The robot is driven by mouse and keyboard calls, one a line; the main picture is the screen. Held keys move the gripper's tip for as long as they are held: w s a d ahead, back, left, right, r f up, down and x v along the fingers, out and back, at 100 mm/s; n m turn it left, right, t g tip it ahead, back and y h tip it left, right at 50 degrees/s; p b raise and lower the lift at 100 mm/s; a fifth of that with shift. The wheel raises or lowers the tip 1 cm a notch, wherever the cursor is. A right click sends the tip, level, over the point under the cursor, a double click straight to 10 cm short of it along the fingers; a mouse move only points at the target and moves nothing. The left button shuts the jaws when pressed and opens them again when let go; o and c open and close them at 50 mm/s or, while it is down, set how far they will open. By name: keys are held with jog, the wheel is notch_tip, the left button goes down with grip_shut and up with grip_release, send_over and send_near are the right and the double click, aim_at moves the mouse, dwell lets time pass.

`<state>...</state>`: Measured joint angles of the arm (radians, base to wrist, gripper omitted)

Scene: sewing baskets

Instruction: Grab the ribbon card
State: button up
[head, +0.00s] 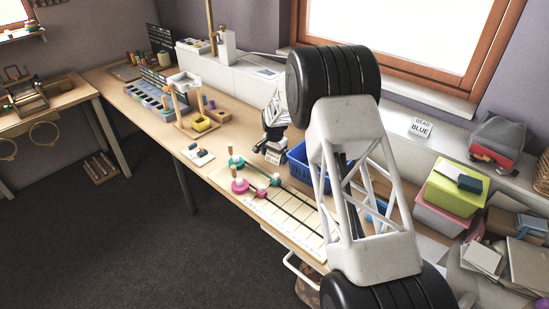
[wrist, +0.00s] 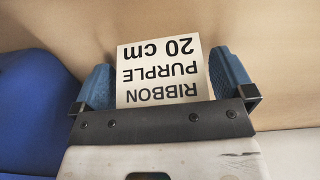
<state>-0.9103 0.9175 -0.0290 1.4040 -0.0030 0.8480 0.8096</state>
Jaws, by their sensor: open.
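The ribbon card (wrist: 160,72) is a pale card with black print, "RIBBON PURPLE 20 cm", upside down in the wrist view. The fingers are open, and the card's lower edge is hidden behind the dark gripper bar. In the head view my gripper (head: 269,144) is low over the wooden bench, and the small white card (head: 275,156) shows just below it.
A blue bin (head: 298,174) stands right beside the gripper; its blue side also fills the left of the wrist view (wrist: 35,105). A marked mat (head: 286,209) with pink and teal pieces lies in front. A wooden stand (head: 187,101) is to the left. My arm hides part of the bench.

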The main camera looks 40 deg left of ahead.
jog(key=c, duration=0.8)
jog(key=shift+r, duration=0.15)
jog(key=shift+r, duration=4.85)
